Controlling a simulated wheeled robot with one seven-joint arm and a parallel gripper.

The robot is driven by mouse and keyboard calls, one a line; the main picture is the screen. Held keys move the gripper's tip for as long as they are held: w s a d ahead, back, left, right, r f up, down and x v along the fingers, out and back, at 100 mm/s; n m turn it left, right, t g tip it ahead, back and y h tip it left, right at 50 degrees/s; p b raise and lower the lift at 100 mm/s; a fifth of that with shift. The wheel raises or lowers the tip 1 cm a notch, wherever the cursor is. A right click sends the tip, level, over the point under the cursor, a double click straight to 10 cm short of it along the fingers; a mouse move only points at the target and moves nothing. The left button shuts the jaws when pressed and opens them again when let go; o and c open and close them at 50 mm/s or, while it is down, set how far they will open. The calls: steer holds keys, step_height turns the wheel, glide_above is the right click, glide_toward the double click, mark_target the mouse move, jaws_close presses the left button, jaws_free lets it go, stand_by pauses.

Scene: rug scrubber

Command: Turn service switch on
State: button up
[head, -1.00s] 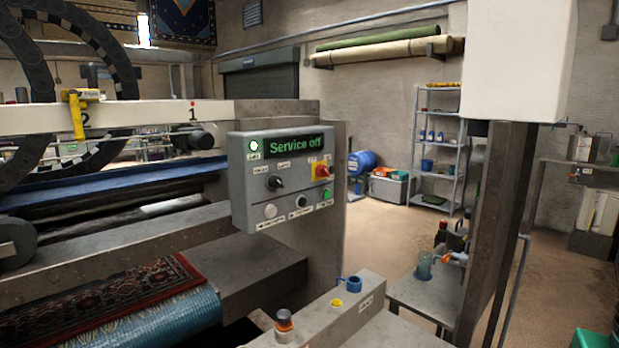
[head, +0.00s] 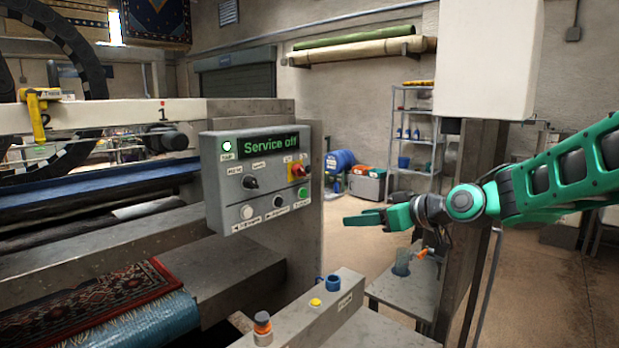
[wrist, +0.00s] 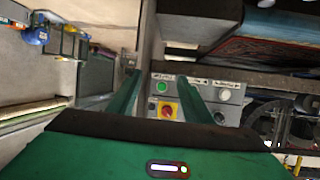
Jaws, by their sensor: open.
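The grey control panel (head: 262,178) stands left of centre in the head view; its green display (head: 268,142) reads "Service off". A black rotary knob (head: 250,183) sits at its left, and a red-and-yellow rotary switch (head: 298,169) at its right. The labels are too small to read, so I cannot tell which one is the service switch. My gripper (head: 365,218) is open and empty, to the right of the panel and apart from it. In the wrist view, the red-and-yellow switch (wrist: 168,111) and green button (wrist: 162,87) appear between my gripper's fingers (wrist: 157,80).
A low metal box (head: 310,310) with yellow and blue fittings stands in front of the panel. A post (head: 470,160) under a white box stands behind my arm. A small table (head: 405,295) is below my gripper. A patterned rug (head: 100,295) lies at lower left.

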mark_target(304, 173)
steer(key=w+a+r+n+t+y, duration=0.2)
steer(key=w+a+r+y, duration=0.2)
steer(key=a+r, duration=0.3)
steer(key=x, duration=0.3)
steer(key=r+x, duration=0.1)
steer(key=x, duration=0.5)
steer(key=shift+w+r, duration=0.15)
steer(key=shift+w, duration=0.1)
steer(key=shift+c, duration=0.6)
